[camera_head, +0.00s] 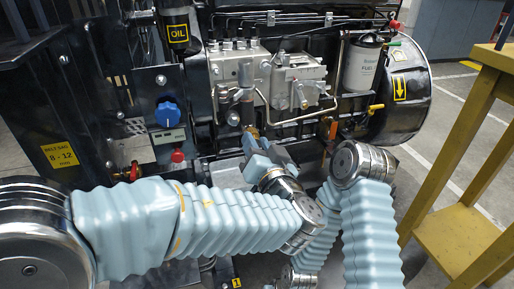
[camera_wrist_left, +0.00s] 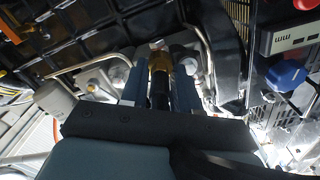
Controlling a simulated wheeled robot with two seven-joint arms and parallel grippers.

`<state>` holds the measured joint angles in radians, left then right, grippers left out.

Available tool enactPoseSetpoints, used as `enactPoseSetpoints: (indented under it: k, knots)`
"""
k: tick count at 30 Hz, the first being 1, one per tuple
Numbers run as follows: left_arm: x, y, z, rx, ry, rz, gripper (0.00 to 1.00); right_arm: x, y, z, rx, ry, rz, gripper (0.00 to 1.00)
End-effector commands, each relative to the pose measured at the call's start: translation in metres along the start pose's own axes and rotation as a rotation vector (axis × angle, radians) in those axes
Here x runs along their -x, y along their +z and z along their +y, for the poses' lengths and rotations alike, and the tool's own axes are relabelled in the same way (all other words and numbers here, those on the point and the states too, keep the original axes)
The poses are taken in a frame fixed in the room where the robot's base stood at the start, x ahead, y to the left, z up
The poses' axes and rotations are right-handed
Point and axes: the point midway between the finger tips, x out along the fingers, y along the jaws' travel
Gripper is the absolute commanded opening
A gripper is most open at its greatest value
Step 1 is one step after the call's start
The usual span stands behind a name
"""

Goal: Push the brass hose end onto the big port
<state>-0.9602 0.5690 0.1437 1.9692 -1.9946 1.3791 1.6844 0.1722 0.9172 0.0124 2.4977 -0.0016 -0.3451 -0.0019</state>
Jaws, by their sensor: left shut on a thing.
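My left gripper (camera_head: 256,146) is in front of the engine's lower middle, below the silver pump block (camera_head: 243,70). In the left wrist view its two blue fingers (camera_wrist_left: 160,74) are shut on the brass hose end (camera_wrist_left: 160,61), with the black hose (camera_wrist_left: 159,94) running back between them. The brass also shows small in the head view (camera_head: 253,131). A pale round fitting (camera_wrist_left: 157,44) shows just beyond the brass; I cannot tell whether it is the big port or whether they touch. My right arm bends down at the right; its gripper is not visible.
A blue knob (camera_head: 168,114) and a red button (camera_head: 178,156) are on the panel at left. A yellow stand (camera_head: 460,235) is at far right.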

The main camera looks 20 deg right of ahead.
Motion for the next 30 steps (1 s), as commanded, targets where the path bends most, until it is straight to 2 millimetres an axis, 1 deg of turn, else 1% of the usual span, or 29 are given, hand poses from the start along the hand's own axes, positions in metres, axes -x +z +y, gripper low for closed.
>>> enactPoseSetpoints:
  k: [5, 6, 8, 9, 12, 17, 19, 26, 30]
  knots:
    - [-0.0004, -0.0007, -0.0004, 0.002, -0.001, 0.001, 0.00, -0.0021, -0.0001, 0.0007, 0.000, 0.000, 0.001, 0.43]
    - [-0.0004, -0.0006, -0.0004, 0.001, 0.000, 0.000, 0.32, -0.0020, -0.0001, 0.0007, 0.000, 0.000, 0.001, 0.43]
    - [-0.0003, -0.0005, -0.0003, 0.001, 0.000, 0.000, 0.41, -0.0020, -0.0001, 0.0006, 0.000, 0.000, 0.001, 0.43]
    - [-0.0003, -0.0005, -0.0003, 0.001, 0.000, 0.000, 0.47, -0.0020, -0.0001, 0.0006, 0.000, 0.000, 0.001, 0.43]
    - [-0.0004, -0.0004, -0.0003, 0.001, 0.000, 0.000, 0.60, -0.0020, -0.0001, 0.0007, 0.000, 0.000, 0.000, 0.43]
    - [-0.0004, -0.0004, -0.0003, 0.001, -0.001, 0.001, 0.60, -0.0020, -0.0001, 0.0007, 0.000, 0.000, 0.000, 0.43]
    - [-0.0004, -0.0002, -0.0002, 0.000, 0.000, 0.000, 0.56, -0.0020, 0.0000, 0.0007, 0.000, 0.000, 0.000, 0.43]
    - [-0.0004, -0.0002, -0.0002, 0.001, -0.001, 0.000, 0.56, -0.0022, 0.0000, 0.0008, 0.000, 0.000, 0.000, 0.43]
    - [0.0058, 0.0015, 0.0011, 0.002, 0.000, 0.002, 0.56, -0.0094, 0.0000, 0.0034, 0.000, 0.000, 0.000, 0.43]
